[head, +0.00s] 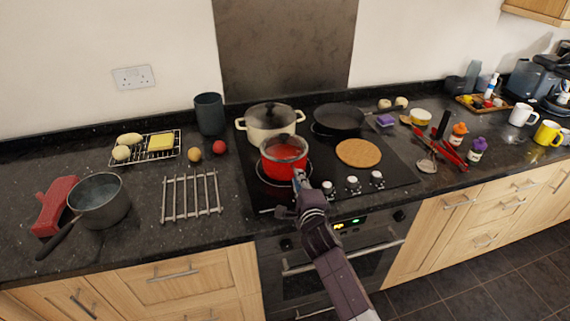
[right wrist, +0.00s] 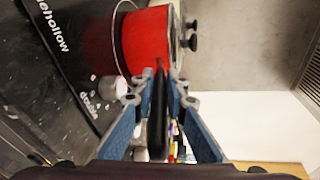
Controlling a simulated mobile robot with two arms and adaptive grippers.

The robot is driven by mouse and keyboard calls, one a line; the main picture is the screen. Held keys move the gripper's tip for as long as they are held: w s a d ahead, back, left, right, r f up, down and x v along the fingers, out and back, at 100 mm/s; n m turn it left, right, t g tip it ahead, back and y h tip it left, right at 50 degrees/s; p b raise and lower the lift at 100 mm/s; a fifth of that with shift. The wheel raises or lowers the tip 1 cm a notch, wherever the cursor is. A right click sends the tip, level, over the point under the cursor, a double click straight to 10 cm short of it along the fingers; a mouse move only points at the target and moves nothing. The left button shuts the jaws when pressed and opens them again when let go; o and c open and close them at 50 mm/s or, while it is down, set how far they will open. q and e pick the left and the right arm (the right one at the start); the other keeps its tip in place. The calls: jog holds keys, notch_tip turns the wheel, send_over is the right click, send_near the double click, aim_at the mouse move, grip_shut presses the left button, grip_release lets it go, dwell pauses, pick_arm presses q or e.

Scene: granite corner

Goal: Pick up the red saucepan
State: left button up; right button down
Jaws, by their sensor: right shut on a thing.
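The red saucepan (head: 283,160) is on the front left burner of the black hob (head: 390,176). Its black handle points toward me. My right gripper (head: 300,186) reaches in from the front and is shut on that handle. In the right wrist view the red body (right wrist: 147,42) shows at the top, and the black handle (right wrist: 158,110) runs between the two blue fingers of the gripper (right wrist: 164,92). I cannot tell whether the pan's base touches the burner. My left gripper does not show.
A cream pot (head: 268,121) stands close behind the saucepan. A black frying pan (head: 339,118) and a round cork mat (head: 358,153) are to the right. A metal rack (head: 191,196) and a grey saucepan (head: 99,201) lie left. Bare counter surrounds the rack.

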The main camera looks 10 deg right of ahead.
jog(key=shift+s+f, duration=0.1)
jog(key=shift+f, duration=0.1)
jog(key=shift+w+a+r, duration=0.1)
jog(key=shift+w+r, duration=0.1)
jog(key=shift+r, duration=0.25)
